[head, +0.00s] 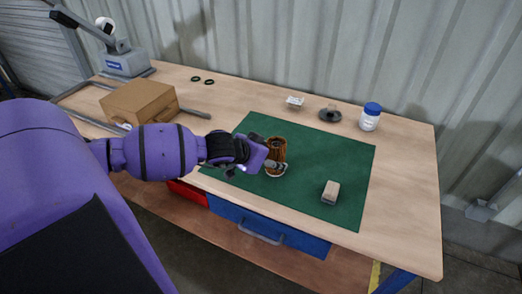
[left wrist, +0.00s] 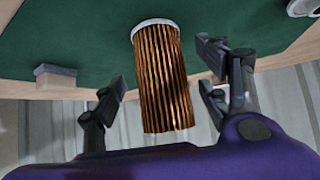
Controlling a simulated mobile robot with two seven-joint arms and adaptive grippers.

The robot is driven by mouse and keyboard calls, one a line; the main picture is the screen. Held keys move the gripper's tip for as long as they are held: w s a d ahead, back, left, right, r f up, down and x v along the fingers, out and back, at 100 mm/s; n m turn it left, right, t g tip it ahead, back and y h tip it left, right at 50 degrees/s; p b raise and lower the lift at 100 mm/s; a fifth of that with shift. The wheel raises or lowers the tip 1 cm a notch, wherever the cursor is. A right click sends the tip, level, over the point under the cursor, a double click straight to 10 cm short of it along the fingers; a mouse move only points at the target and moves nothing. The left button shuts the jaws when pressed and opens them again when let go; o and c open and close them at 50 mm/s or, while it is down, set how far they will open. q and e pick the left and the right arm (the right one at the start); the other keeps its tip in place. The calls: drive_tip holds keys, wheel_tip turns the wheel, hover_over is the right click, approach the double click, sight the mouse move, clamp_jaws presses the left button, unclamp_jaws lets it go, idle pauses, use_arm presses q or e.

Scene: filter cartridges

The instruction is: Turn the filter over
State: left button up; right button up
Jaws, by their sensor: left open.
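The filter (head: 277,152) is a brown pleated cylinder with a pale end cap. It stands upright on the green mat (head: 320,165), with the pale cap at the bottom against the mat. In the left wrist view the filter (left wrist: 163,80) lies between the spread fingers, with a gap on each side. My left gripper (head: 268,165) is open at the near left side of the filter, and its fingers also show in the left wrist view (left wrist: 165,92). The gripper partly hides the filter's lower part in the head view. My right gripper is not in view.
A small pale block (head: 331,191) lies on the mat to the right. A cardboard box (head: 138,101) stands at the left. A white jar with a blue lid (head: 370,117), a dark round part (head: 330,115) and a small white box (head: 295,102) stand behind the mat.

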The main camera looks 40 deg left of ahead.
use_arm(q)
drive_tip(key=v, duration=1)
drive_tip(key=shift+s+r, duration=0.25)
